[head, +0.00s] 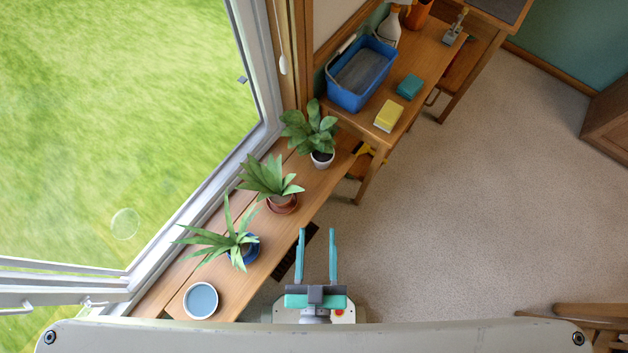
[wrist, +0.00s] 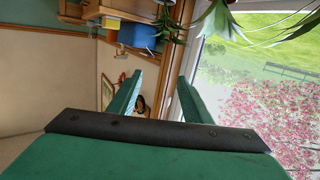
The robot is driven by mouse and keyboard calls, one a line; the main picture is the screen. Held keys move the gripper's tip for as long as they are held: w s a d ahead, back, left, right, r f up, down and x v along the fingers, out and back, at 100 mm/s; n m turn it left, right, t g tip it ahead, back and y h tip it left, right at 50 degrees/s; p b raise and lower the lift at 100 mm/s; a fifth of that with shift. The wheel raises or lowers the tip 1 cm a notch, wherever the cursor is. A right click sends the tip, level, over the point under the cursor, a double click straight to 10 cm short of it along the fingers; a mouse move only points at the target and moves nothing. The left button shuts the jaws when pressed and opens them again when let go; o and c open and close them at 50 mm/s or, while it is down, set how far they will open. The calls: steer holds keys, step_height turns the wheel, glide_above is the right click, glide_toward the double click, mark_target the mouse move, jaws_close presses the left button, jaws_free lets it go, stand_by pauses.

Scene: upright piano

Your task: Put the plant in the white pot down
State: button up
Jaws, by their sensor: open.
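The plant in the white pot (head: 322,159) stands upright at the far end of the wooden windowsill shelf, its broad green leaves (head: 309,127) spreading over the pot. My gripper (head: 316,232) is open and empty, over the floor side of the shelf, below and apart from this plant in the head view. In the wrist view my two teal fingers (wrist: 155,95) are apart with nothing between them. Leaves show at the top of the wrist view, but I cannot tell which plant they belong to.
Along the shelf stand a plant in a brown pot (head: 283,204), a plant in a blue pot (head: 243,250) and a pale blue-filled round container (head: 201,300). A table behind holds a blue basin (head: 361,75), a yellow sponge (head: 389,116) and a teal block (head: 410,87). The carpet (head: 470,210) at right is clear.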

steer(key=s, duration=0.1)
steer(key=g, duration=0.1)
steer(key=s, duration=0.1)
steer(key=shift+s+a+r+g, duration=0.35)
steer(key=shift+r+g, duration=0.05)
steer(key=c, duration=0.4)
steer(key=shift+o, duration=0.2)
steer(key=shift+w+a, duration=0.1)
